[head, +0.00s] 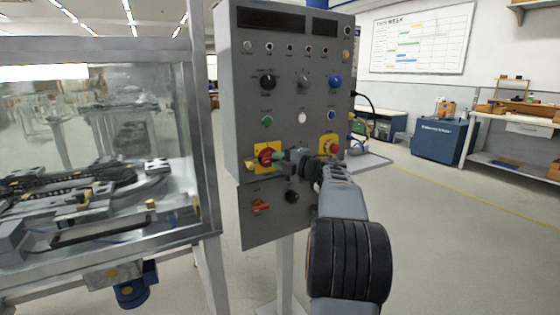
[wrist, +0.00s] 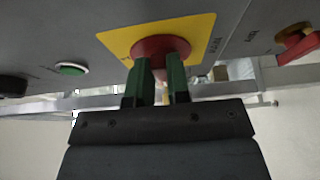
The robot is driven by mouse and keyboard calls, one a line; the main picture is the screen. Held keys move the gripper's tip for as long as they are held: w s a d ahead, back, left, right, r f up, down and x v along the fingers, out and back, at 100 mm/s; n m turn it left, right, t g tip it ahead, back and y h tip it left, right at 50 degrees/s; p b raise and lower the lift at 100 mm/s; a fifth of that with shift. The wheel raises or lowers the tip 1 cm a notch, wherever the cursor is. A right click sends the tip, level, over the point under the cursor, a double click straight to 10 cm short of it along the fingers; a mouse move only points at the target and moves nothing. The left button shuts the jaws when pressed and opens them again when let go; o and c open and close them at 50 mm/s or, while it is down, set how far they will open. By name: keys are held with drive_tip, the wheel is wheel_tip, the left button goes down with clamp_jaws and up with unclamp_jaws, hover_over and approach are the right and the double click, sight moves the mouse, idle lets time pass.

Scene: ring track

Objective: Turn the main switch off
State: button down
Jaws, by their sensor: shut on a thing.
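The main switch is a red rotary knob (head: 265,155) on a yellow plate at the lower left of the grey control panel (head: 243,95). In the wrist view the round red knob (wrist: 160,47) sits on its yellow plate (wrist: 200,28). My gripper (head: 279,157) reaches it from the right in the head view. Its two green fingers (wrist: 160,80) stand against the knob's face in the wrist view, shut on its handle. The fingers hide the handle, so I cannot tell its angle.
A red button (head: 334,147) on another yellow plate is right of my gripper. A red lever (head: 261,207) and a black knob (head: 292,196) sit below. A glass-walled machine (head: 100,150) stands close on the left. Open floor (head: 440,230) lies right.

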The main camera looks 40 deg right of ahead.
drive_tip(key=shift+r, duration=0.1)
drive_tip(key=c, duration=1.1)
unclamp_jaws()
drive_tip(key=p+v, duration=0.1)
drive_tip(key=v, duration=1.2)
drive_tip(key=shift+s+p, duration=0.35)
